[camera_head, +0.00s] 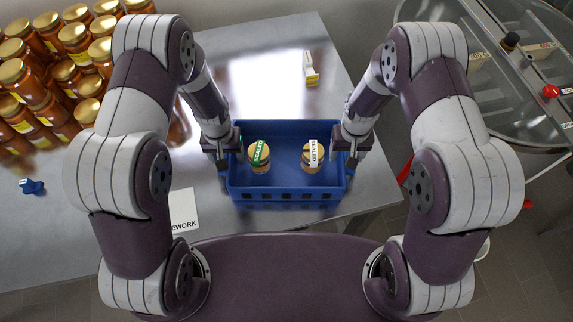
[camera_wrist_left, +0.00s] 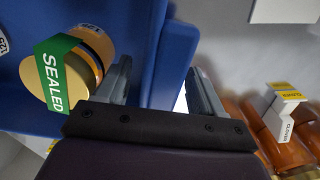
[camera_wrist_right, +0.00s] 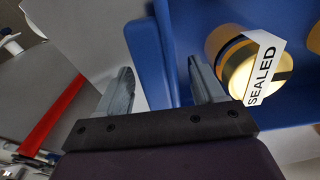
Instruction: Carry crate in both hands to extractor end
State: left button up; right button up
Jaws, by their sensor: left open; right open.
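The blue crate (camera_head: 335,183) stands on the steel table (camera_head: 250,75) near its right end. Inside it are two gold-lidded jars: one with a green SEALED strip (camera_head: 260,156), one with a white SEALED strip (camera_head: 312,156). My left gripper (camera_head: 222,150) is at the crate's left wall. In the left wrist view its open fingers (camera_wrist_left: 162,88) stand on either side of that wall. My right gripper (camera_head: 351,147) is at the right wall, which lies between its open fingers (camera_wrist_right: 162,88). I cannot tell whether any finger touches the crate.
Many amber jars (camera_head: 60,60) crowd the table's left. A REWORK card (camera_head: 184,210), a small blue object (camera_head: 31,187) and a white-and-yellow box (camera_head: 310,68) lie on the table. A round clear-topped drum (camera_head: 490,85) with a red knob stands right, past a floor gap.

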pick_arm(q)
notch_tip(320, 180, up, 11)
jog(key=shift+r, duration=0.25)
pick_arm(e)
jog(key=shift+r, duration=0.1)
pick_arm(q)
jog(key=shift+r, duration=0.1)
pick_arm(e)
notch_tip(320, 180, up, 11)
jog(key=shift+s+f, duration=0.1)
jog(key=shift+r, duration=0.5)
